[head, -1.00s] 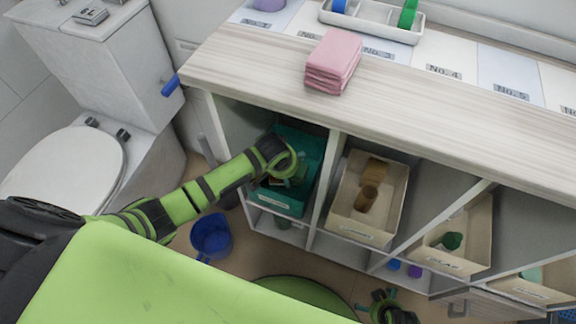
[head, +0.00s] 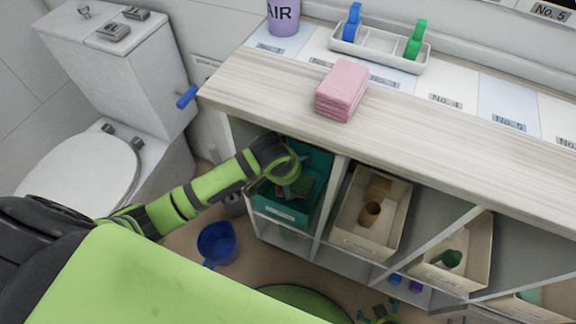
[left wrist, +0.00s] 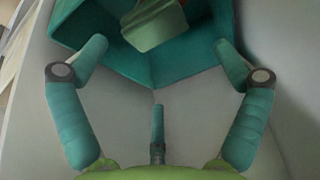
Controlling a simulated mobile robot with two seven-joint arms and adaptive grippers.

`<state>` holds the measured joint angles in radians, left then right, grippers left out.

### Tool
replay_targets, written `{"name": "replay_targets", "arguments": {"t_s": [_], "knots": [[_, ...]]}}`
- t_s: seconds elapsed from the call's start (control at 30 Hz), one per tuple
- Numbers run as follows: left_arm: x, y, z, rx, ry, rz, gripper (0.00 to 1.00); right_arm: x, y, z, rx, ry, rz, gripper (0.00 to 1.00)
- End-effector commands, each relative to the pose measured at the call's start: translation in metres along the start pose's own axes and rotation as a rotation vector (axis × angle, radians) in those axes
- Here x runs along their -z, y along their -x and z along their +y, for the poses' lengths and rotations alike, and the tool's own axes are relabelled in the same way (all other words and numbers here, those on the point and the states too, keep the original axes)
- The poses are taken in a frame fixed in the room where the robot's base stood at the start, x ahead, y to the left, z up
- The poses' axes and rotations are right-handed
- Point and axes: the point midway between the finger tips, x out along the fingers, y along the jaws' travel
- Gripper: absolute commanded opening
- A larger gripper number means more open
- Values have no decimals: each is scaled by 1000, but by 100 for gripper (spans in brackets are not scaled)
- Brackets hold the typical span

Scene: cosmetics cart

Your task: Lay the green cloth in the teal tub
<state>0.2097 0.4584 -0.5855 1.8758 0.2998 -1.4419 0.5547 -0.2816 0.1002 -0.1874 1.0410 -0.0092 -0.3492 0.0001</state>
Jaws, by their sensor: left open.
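The teal tub (head: 280,210) sits in the left compartment of the shelf unit, under the counter. My left gripper (head: 292,188) is at the tub's opening, with its arm reaching in from the left. In the left wrist view, the gripper (left wrist: 160,62) has its fingers spread wide and nothing between them. A green folded piece, which looks like the green cloth (left wrist: 154,24), lies in the tub (left wrist: 195,55) beyond the fingertips, apart from them. In the head view the gripper partly hides it. My right gripper (head: 378,314) shows only partly at the bottom edge.
A beige bin (head: 362,238) with brown items is in the compartment to the right, and further bins follow. A pink cloth stack (head: 341,92) and a white tray (head: 378,52) are on the counter (head: 430,130). A blue bucket (head: 216,242) stands on the floor.

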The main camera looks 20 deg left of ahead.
Motion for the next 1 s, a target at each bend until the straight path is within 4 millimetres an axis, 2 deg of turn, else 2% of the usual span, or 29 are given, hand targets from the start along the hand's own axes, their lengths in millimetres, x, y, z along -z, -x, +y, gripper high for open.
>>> {"name": "replay_targets", "arguments": {"t_s": [0.03, 0.2, 0.8, 0.93, 1.0], "knots": [[1, 10, 0, 0, 0, 0, 98, 2, 2, 1, -1, 3, 10, 99], [1, 24, 0, 1, 1, 1, 98, 1, 0, 3, -3, 6, 30, 99], [0, 25, 0, 0, 0, 0, 98, 2, 0, 3, -3, 7, 34, 99], [-14, 28, 10, -23, -13, -5, 98, 1, 0, 3, -3, 7, 34, 99], [-30, 32, 19, -48, -29, -8, 98, 1, 0, 3, -3, 7, 34, 99]]}}
